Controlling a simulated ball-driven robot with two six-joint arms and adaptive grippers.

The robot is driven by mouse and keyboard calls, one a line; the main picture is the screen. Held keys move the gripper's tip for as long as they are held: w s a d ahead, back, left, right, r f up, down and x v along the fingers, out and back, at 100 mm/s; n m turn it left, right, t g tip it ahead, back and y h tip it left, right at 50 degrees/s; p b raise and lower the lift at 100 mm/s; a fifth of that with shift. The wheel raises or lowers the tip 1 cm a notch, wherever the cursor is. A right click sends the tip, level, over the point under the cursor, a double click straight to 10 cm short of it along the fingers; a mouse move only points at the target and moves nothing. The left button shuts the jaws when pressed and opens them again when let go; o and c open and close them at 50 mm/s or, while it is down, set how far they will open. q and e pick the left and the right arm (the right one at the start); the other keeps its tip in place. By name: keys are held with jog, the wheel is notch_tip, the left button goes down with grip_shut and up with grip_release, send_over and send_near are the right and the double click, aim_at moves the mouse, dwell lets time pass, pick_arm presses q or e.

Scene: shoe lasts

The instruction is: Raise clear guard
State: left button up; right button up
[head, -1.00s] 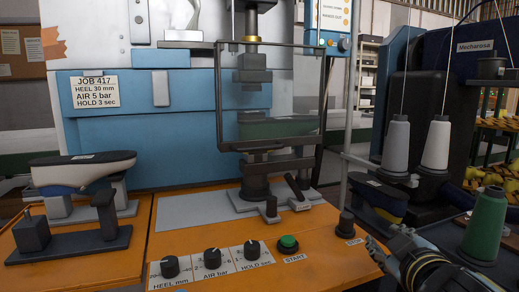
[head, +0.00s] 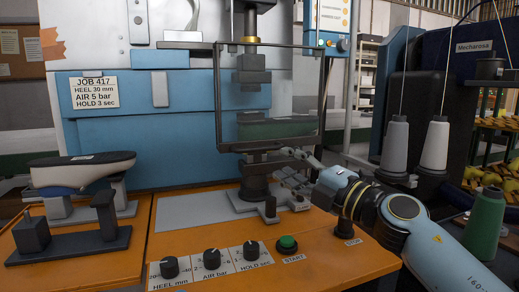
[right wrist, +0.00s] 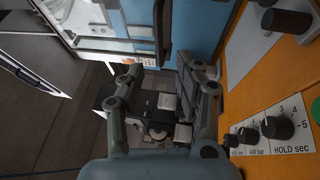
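The clear guard (head: 318,90) is a see-through panel with a dark frame, hanging in front of the press head; its bottom bar is low, just above the lower clamp. A greenish shoe last (head: 275,127) shows through it. My right gripper (head: 290,167) is just below and to the right of the guard's lower right corner, apparently apart from it. In the right wrist view the right gripper (right wrist: 163,85) has its two fingers spread, with nothing held between them. A dark upright bar (right wrist: 162,35), apparently part of the guard frame, shows beyond the fingers. My left gripper is out of view.
An orange bench (head: 210,258) carries three knobs, a green START button (head: 287,243) and a STOP button (head: 345,228). A shoe last (head: 80,168) sits on a stand at left. Thread cones and a sewing machine stand at right.

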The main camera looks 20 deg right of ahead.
aim_at(261, 150)
jog(key=x, duration=0.9)
jog(key=shift+w+b, duration=0.1)
jog(key=shift+b, duration=0.25)
grip_shut()
